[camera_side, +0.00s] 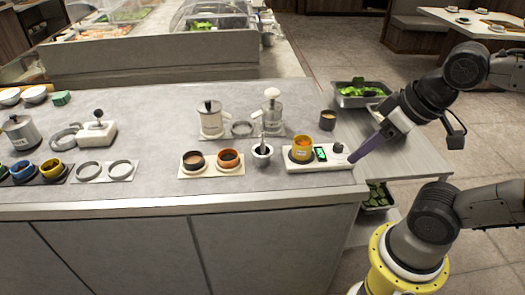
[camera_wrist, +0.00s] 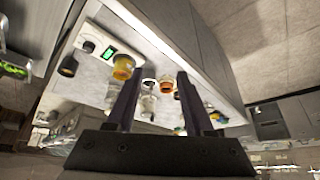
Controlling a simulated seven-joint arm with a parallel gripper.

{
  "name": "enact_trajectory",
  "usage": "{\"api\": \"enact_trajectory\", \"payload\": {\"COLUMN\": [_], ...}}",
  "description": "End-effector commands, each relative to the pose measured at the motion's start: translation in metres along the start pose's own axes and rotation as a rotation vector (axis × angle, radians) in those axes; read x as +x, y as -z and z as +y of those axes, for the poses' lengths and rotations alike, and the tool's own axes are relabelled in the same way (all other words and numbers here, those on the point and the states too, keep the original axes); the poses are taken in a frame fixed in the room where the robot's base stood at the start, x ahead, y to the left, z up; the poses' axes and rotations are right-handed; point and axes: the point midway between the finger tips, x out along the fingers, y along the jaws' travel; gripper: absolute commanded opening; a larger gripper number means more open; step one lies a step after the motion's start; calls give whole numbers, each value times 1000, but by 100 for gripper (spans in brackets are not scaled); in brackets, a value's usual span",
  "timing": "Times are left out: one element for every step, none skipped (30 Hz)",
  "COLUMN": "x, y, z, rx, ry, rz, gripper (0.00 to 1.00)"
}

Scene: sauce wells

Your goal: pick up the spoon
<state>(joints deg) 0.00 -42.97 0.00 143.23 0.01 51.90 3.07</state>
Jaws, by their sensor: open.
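The white bowl (camera_wrist: 148,86) shows there beyond the fingers; the spoon is too small to make out.
A white scale (camera_side: 318,163) with a yellow cup (camera_side: 302,147) stands between my gripper and the bowl. Two cups on a board (camera_side: 211,171) are left of the bowl. The counter's left middle (camera_side: 155,150) is clear.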

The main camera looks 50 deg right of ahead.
Motion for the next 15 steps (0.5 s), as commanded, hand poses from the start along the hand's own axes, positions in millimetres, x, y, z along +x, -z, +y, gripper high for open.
{"api": "enact_trajectory", "payload": {"x": [0,-2,-6,-10,-14,-20,-24,-27,-31,-34,-36,-38,-39,-39,-39], "y": [-2,-2,1,5,10,18,24,31,42,50,60,72,83,93,107], "z": [0,0,0,0,0,-1,-1,-1,-2,-2,-2,-2,-2,-2,-2], "rx": [42,76,129,173,219,284,334,385,453,505,560,632,686,740,811], "ry": [-1,-1,-1,-1,-1,-1,-3,-5,-9,-14,-19,-28,-36,-45,-59], "rz": [-10,-13,-10,-7,-5,-7,-12,-18,-28,-38,-47,-63,-75,-88,-106], "gripper": [53,53,53,53,53,53,53,53,53,53,53,53,53,53,53]}}
